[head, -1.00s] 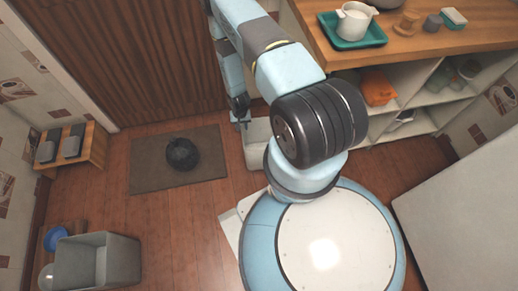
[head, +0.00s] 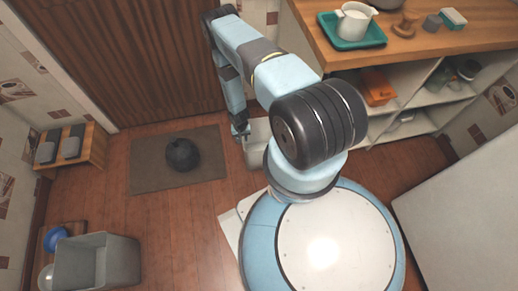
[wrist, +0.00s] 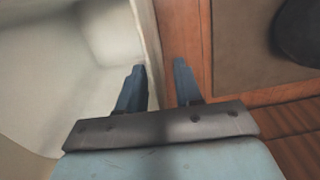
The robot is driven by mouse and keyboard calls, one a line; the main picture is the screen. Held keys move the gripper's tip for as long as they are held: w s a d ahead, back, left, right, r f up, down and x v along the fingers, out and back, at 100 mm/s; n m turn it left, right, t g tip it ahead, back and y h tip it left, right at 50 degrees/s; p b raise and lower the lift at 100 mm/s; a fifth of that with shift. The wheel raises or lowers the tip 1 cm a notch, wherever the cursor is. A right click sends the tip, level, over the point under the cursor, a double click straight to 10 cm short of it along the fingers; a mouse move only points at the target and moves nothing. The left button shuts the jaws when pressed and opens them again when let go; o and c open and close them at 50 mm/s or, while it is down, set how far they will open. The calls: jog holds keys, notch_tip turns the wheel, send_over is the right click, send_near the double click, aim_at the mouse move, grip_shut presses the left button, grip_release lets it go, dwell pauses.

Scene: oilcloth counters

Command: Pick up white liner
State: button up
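My gripper (head: 241,132) hangs at the left edge of a pale bin (head: 259,132) beside my base in the head view. In the wrist view my gripper (wrist: 159,70) is open, its two blue fingers apart. The pale side wall of the bin (wrist: 147,45) runs between the fingers, with one finger on its inner side and one outside. A whitish surface, apparently the white liner (wrist: 45,75), covers the inside of the bin at left. I cannot tell exactly where liner and bin wall part. My arm hides much of the bin in the head view.
A dark round bundle (head: 182,154) sits on a brown mat (head: 150,170) to the left. A grey bin (head: 120,262) stands at the lower left. A wooden counter (head: 440,45) with open shelves is at the right. Floor between mat and my base is clear.

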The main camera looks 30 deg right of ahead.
jog(key=shift+f, duration=0.5)
jog(key=shift+c, duration=0.3)
grip_shut()
